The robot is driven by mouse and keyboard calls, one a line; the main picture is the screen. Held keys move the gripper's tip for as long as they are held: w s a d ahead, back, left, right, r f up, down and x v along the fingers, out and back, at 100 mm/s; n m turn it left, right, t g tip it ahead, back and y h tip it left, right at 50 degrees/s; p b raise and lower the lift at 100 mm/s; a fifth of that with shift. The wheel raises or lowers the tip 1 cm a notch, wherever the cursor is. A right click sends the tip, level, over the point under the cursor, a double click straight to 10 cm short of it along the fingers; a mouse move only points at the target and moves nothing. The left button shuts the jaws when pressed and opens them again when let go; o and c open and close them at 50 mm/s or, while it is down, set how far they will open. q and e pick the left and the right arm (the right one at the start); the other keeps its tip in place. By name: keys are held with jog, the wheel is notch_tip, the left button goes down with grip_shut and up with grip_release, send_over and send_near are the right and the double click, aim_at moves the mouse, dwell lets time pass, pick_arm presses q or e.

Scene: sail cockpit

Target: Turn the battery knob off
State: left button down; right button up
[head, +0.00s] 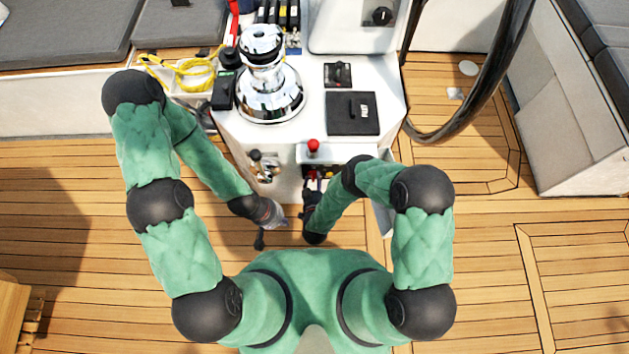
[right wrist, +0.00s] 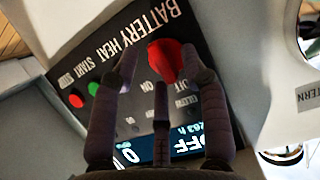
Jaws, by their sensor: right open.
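The red battery knob (right wrist: 165,61) is on a dark panel (right wrist: 105,57) lettered BATTERY, HEAT, START and STOP in the right wrist view. My right gripper (right wrist: 159,63) is open, with a fingertip on either side of the knob in that picture. I cannot tell whether the fingers touch it. ON and OFF lettering sits near the knob, partly hidden by the fingers, and the knob's setting is unclear. In the head view, my right gripper (head: 311,196) is at the front of the white console. My left gripper (head: 276,215) is lower and to the left, its jaws too small to read.
Red (right wrist: 76,99) and green (right wrist: 94,88) buttons and a lit display (right wrist: 172,146) share the panel. A red-topped lever (head: 313,146) stands above the console front. A chrome winch (head: 270,95) is on the console (head: 310,107). Wooden deck surrounds it.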

jog(key=v, duration=0.7)
dwell(0.5)
